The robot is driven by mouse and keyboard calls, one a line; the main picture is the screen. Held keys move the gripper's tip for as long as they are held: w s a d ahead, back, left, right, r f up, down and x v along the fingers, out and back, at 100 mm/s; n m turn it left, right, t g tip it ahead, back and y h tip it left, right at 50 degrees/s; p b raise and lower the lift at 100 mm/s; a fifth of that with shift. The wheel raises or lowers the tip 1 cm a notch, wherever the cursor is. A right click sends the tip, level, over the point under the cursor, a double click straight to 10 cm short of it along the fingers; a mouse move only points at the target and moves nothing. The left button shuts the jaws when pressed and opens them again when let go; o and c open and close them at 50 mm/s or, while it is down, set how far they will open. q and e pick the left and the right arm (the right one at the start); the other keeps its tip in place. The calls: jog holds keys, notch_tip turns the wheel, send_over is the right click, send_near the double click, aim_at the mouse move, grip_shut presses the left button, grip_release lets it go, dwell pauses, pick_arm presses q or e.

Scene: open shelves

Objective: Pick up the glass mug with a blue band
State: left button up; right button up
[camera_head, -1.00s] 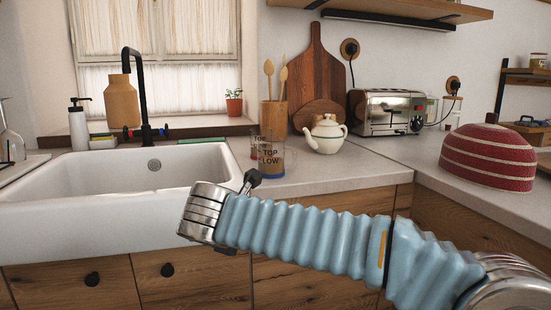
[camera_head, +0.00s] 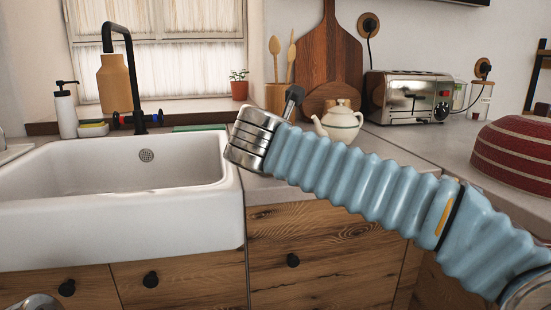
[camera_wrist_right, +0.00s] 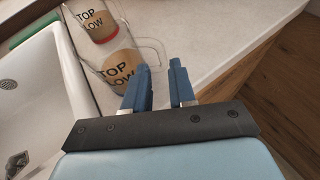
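Two clear glass mugs stand side by side on the counter in the right wrist view, both with "TOP LOW" printing. The farther mug (camera_wrist_right: 96,20) has a red band at its base. The nearer mug (camera_wrist_right: 118,68) shows no clear band colour now; its base is hidden beside the fingers. A glass handle curves near my fingertips. My right gripper (camera_wrist_right: 160,78) is open, with a gap between its blue fingers, close beside the nearer mug. Nothing is clearly held. In the head view my right wrist hides both mugs.
The white sink (camera_head: 120,215) lies left of the mugs. A cream teapot (camera_head: 339,124), a wooden utensil holder (camera_head: 277,97) and a toaster (camera_head: 409,97) stand behind. A red striped dome (camera_head: 512,152) is at right. The counter's front edge is close to my gripper.

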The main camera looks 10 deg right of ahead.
jog(key=x, duration=0.5)
jog(key=shift+w+d+f, duration=0.15)
jog(key=shift+w+d, duration=0.05)
jog(key=shift+d, duration=0.1)
grip_shut()
